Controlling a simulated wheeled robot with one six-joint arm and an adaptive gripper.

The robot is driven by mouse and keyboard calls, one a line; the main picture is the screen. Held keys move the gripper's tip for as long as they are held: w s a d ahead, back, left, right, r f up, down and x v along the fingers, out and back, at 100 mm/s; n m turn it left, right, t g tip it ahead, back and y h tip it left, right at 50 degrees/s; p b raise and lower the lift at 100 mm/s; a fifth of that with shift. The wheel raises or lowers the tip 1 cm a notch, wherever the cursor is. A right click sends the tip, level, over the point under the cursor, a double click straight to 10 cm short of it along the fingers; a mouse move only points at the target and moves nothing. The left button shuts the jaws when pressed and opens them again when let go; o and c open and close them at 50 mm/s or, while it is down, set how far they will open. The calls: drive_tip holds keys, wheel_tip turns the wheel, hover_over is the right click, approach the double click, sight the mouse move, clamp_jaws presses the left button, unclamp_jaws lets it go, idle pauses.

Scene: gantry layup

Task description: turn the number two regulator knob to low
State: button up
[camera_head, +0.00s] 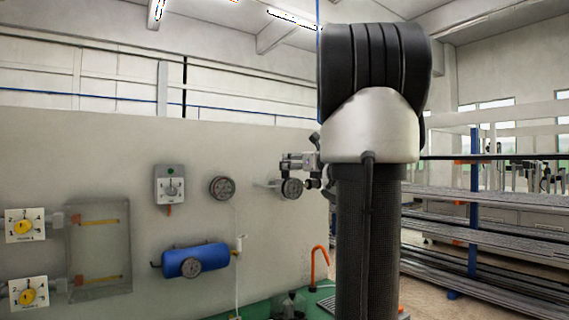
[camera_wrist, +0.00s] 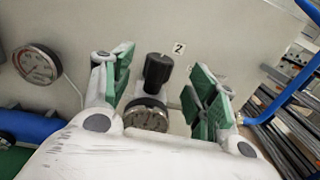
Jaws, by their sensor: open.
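The number two regulator has a black ribbed knob (camera_wrist: 158,70) above a round gauge (camera_wrist: 147,115), beside a small "2" label (camera_wrist: 179,48) on the panel. My gripper (camera_wrist: 163,80) is open, with green-padded fingers on the left and right of the knob in the wrist view. No contact shows, and I cannot tell whether the fingertips reach the knob's depth. The knob's setting is not readable. In the head view my gripper (camera_head: 298,163) is at the panel's right part, just above the regulator gauge (camera_head: 291,188); the knob cannot be made out there.
Another gauge (camera_head: 222,188) is left of the regulator, with a blue tank (camera_head: 196,260) below it. A switch box (camera_head: 169,185) and yellow-knobbed dials (camera_head: 25,226) are farther left. An orange hooked pipe (camera_head: 319,262) stands below. Racks of long bars (camera_head: 480,225) stand right.

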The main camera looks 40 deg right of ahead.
drive_tip(key=w, duration=0.7)
drive_tip(key=shift+w+d, duration=0.15)
drive_tip(key=shift+d, duration=0.25)
drive_tip(key=shift+c, duration=0.3)
drive_tip(key=c, duration=1)
